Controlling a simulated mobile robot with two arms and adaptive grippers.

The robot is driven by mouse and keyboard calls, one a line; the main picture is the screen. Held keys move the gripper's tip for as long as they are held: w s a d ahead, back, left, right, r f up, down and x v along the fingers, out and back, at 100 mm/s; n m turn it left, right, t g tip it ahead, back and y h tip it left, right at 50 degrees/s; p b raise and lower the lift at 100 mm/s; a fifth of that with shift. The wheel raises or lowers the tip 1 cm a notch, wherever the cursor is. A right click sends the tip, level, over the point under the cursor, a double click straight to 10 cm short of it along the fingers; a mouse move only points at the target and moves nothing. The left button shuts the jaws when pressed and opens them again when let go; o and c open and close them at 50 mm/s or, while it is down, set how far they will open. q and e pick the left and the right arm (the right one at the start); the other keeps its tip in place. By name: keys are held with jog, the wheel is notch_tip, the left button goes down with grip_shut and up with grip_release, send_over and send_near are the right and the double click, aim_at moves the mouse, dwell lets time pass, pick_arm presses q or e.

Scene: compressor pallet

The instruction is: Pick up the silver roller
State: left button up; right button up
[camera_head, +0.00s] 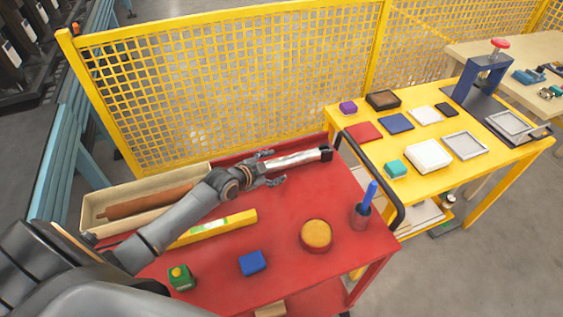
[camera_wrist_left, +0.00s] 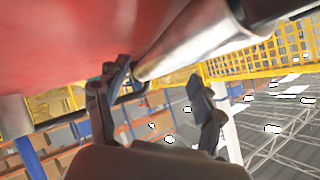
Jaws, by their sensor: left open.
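The silver roller (camera_head: 298,159) lies on the red cart top (camera_head: 285,200) near its back edge, with a dark end at its right. My left gripper (camera_head: 271,168) is open at the roller's left end, its fingers spread to either side of that end. In the left wrist view the shiny roller (camera_wrist_left: 192,45) runs close by the open fingers (camera_wrist_left: 158,82). I cannot tell whether a finger touches it. My right gripper is not in view.
A cream tray (camera_head: 88,222) with a brown bar, a yellow level (camera_head: 240,219), a blue block (camera_head: 252,262), a green block (camera_head: 181,279), a round yellow-topped piece (camera_head: 316,233) and a cup with blue handle (camera_head: 361,214) share the cart. A yellow table (camera_head: 480,175) stands right.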

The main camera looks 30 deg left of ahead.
aim_at(280, 163)
pick_arm(q)
jog(key=x, duration=0.3)
jog(key=shift+w+d, duration=0.15)
jog(key=shift+w, duration=0.05)
jog(key=shift+c, duration=1.1)
grip_shut()
jog(key=shift+r, duration=0.1)
